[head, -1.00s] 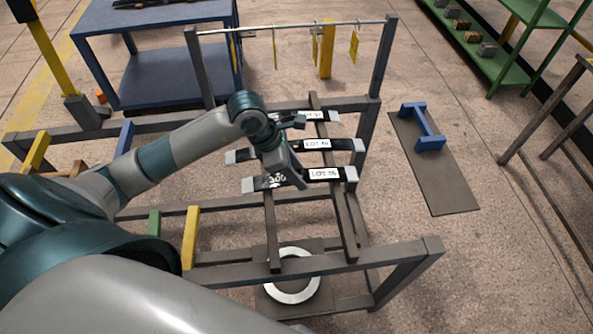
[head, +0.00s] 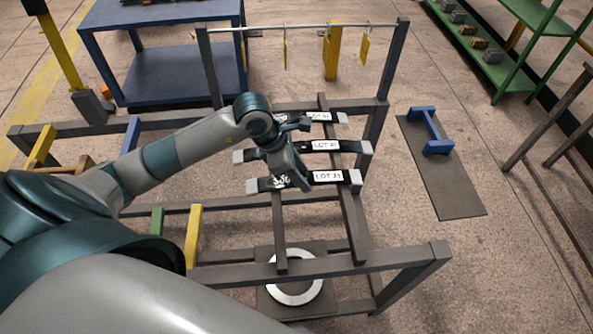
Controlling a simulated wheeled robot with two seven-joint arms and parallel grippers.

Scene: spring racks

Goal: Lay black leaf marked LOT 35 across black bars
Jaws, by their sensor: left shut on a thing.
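Three black leaves with light grey ends and white labels lie side by side across two dark bars (head: 354,228) of a rack. The nearest leaf (head: 267,184) has a label that seems to read LOT 35, though its last digit is blurred. The middle leaf (head: 347,146) and the far leaf (head: 328,117) lie behind it, their numbers too small to read surely. My left gripper (head: 301,183) points down at the nearest leaf, left of its label, and is shut on it. The gripper hides part of that leaf, and whether the leaf touches the bars is unclear. My right gripper is out of view.
A rail (head: 310,25) with hanging yellow tags stands behind the leaves. Yellow, green and blue blocks sit on the rack's left part. A white ring (head: 295,301) lies below the bars. A blue stand (head: 430,131) on a dark mat is at the right.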

